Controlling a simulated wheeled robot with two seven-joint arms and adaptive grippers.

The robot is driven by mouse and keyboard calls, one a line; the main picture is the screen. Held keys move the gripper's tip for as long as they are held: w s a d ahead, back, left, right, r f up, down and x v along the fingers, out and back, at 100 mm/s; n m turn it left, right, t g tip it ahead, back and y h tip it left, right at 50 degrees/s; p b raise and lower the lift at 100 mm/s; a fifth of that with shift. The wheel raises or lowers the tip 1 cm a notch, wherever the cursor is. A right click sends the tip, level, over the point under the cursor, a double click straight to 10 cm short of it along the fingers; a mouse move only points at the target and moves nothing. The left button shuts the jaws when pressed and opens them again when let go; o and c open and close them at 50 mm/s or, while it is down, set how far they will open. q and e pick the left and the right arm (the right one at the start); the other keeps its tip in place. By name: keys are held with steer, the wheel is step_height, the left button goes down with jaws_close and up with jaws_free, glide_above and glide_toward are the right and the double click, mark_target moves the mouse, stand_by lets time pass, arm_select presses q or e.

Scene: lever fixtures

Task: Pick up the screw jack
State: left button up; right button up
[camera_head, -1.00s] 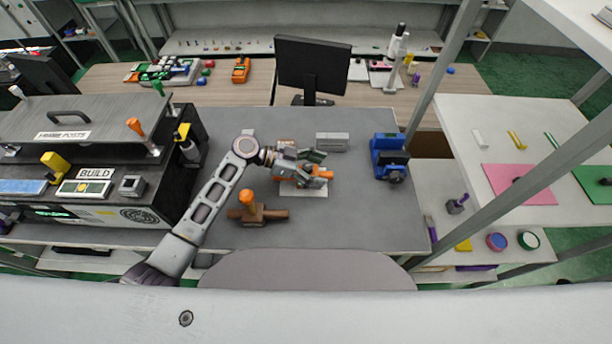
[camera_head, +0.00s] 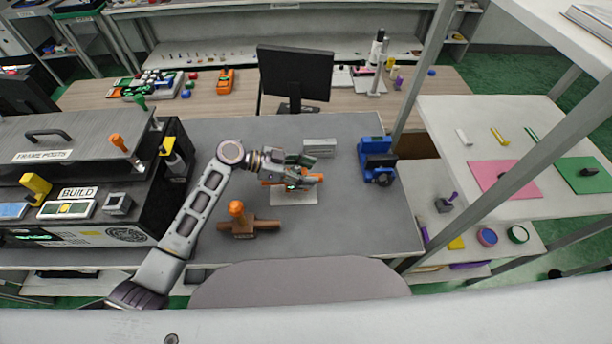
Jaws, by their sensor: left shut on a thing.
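My left gripper (camera_head: 302,172) reaches over the grey worktable (camera_head: 345,215) and is shut on an orange and grey thing that looks like the screw jack (camera_head: 314,179). Orange parts of the jack show on both sides of the fingers; the fingers hide its middle. The jack is over a pale flat plate (camera_head: 294,198). I cannot tell clearly whether it is just above the plate or touching it. My right gripper is not in view.
A brown fixture with an orange knob (camera_head: 237,208) stands left of the plate. A grey block (camera_head: 319,147) lies behind the gripper, and a blue vise-like device (camera_head: 375,160) stands to the right. A black monitor (camera_head: 294,73) is at the back. The front right of the table is clear.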

arm_select(q)
step_height(320, 180, up, 7)
steer(key=shift+r+b, duration=0.15)
steer(key=shift+b, duration=0.4)
steer(key=shift+r, duration=0.2)
steer(key=shift+w+a+r, duration=0.1)
steer(key=shift+w+r, duration=0.05)
steer(key=shift+w, duration=0.25)
steer(key=shift+w+a+r+b, duration=0.15)
steer(key=shift+w+b, duration=0.1)
steer(key=shift+b, duration=0.2)
